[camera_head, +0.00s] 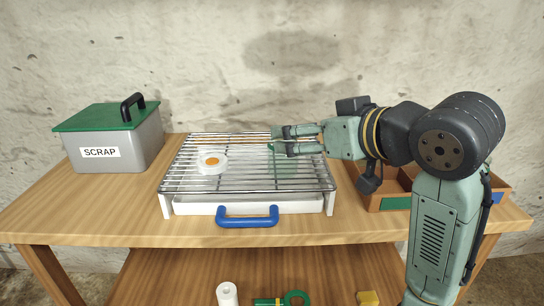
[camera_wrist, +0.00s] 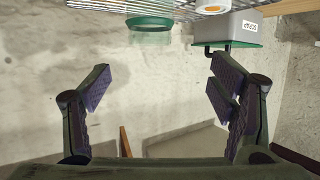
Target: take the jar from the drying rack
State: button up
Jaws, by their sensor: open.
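The drying rack (camera_head: 185,180) is a wire grid on a white base with a blue front handle. A clear, green-tinted glass jar (camera_head: 290,167) with a green band stands on its right part, partly hidden behind my gripper (camera_head: 278,141). In the wrist view, which is upside down, the jar (camera_wrist: 152,33) shows at the top, beyond my fingers. My gripper (camera_wrist: 160,82) is open and empty, with nothing between its fingers. It reaches in from the right above the rack, near the jar but apart from it in the wrist view.
A white ring-shaped item with an orange centre (camera_head: 212,161) lies on the rack, left of the jar. A grey SCRAP bin (camera_head: 130,148) with a green lid stands at the left. A brown divided box (camera_head: 385,190) is at the right. Small items lie on the lower shelf.

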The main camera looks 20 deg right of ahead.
jog(key=shift+h, duration=0.3)
jog(key=x, duration=0.6)
jog(key=d+f+p+x, duration=0.1)
jog(key=x, duration=0.3)
jog(key=shift+s+d, duration=0.1)
jog(key=shift+s, duration=0.05)
jog(key=shift+c, duration=0.3)
jog(key=c, duration=1.4)
